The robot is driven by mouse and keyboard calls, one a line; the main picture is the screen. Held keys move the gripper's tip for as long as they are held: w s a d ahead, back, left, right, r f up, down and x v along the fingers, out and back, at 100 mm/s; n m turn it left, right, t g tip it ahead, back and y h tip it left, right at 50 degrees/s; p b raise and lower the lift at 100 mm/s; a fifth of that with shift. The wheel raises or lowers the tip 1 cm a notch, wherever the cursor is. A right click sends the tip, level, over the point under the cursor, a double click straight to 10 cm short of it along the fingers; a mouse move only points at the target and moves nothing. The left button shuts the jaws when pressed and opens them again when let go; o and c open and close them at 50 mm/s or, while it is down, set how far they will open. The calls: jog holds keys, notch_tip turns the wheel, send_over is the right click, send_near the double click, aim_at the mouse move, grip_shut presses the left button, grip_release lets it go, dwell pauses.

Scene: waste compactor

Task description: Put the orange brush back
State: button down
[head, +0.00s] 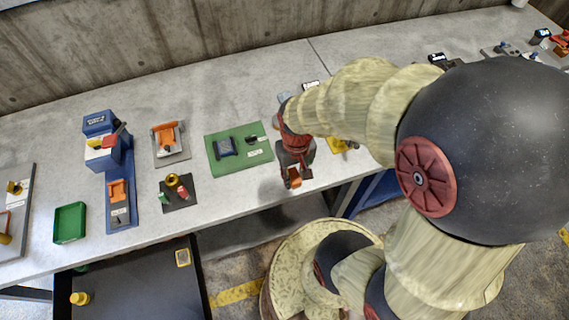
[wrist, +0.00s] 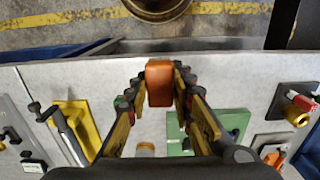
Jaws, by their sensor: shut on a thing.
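The orange brush (wrist: 159,82) is held between the fingertips of my gripper (wrist: 160,88) in the wrist view. I see it there as an orange block with a dark edge; the rest of it is hidden. In the head view its small orange end (head: 294,180) shows under my gripper (head: 296,172), above the front part of the grey table, right of the green mat. My gripper is shut on it and points down. Its holding place cannot be told for sure from these frames.
The green mat (head: 262,158) holds a dark blue device. Left of it are a grey plate with an orange part (head: 167,136), a black plate with small parts (head: 179,204), a blue machine (head: 101,124) and a green tray (head: 70,223). A yellow part (wrist: 80,125) stands right of my gripper in the head view.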

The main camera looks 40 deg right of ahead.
jog(key=w+d+f+b, duration=0.1)
jog(key=w+f, duration=0.2)
jog(key=w+d+f, duration=0.2)
jog(key=w+f, duration=0.1)
jog(key=w, duration=0.1)
jog(key=w+d+f+b, duration=0.1)
jog(key=w+f, duration=0.2)
jog(key=w, duration=0.1)
jog(key=shift+w+d+b, duration=0.2)
jog(key=shift+w+b, duration=0.05)
jog(key=shift+b, duration=0.05)
jog(key=shift+w+f, duration=0.15)
jog(key=shift+f, duration=0.15)
jog(key=shift+f+b, duration=0.35)
jog(key=shift+f, duration=1.05)
jog(key=shift+f, duration=0.2)
jog(key=c, duration=1.6)
grip_release()
jog(key=shift+o, duration=0.2)
jog(key=shift+r, duration=0.15)
